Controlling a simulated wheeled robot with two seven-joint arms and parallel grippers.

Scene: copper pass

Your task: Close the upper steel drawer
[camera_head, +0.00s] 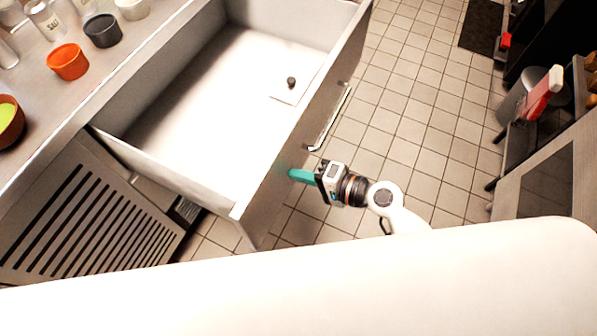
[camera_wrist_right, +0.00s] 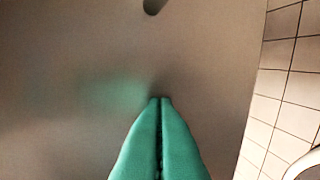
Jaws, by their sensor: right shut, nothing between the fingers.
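The upper steel drawer (camera_head: 215,100) stands pulled far out from the counter in the head view, its inside open to sight. Its front panel (camera_head: 262,200) faces right and carries a bar handle (camera_head: 331,118). My right gripper (camera_head: 292,174) is shut and empty, its teal fingers pointing at the outer face of the front panel, below the handle in the picture. In the right wrist view the closed fingertips (camera_wrist_right: 161,100) are at or very close to the panel face (camera_wrist_right: 60,60); I cannot tell whether they touch. My left gripper is not in view.
A small white square piece with a dark knob (camera_head: 291,82) lies in the drawer. An orange cup (camera_head: 68,61) and a dark cup (camera_head: 102,30) stand on the counter. Tiled floor (camera_head: 400,110) is clear right of the drawer. Another counter (camera_head: 545,175) stands at far right.

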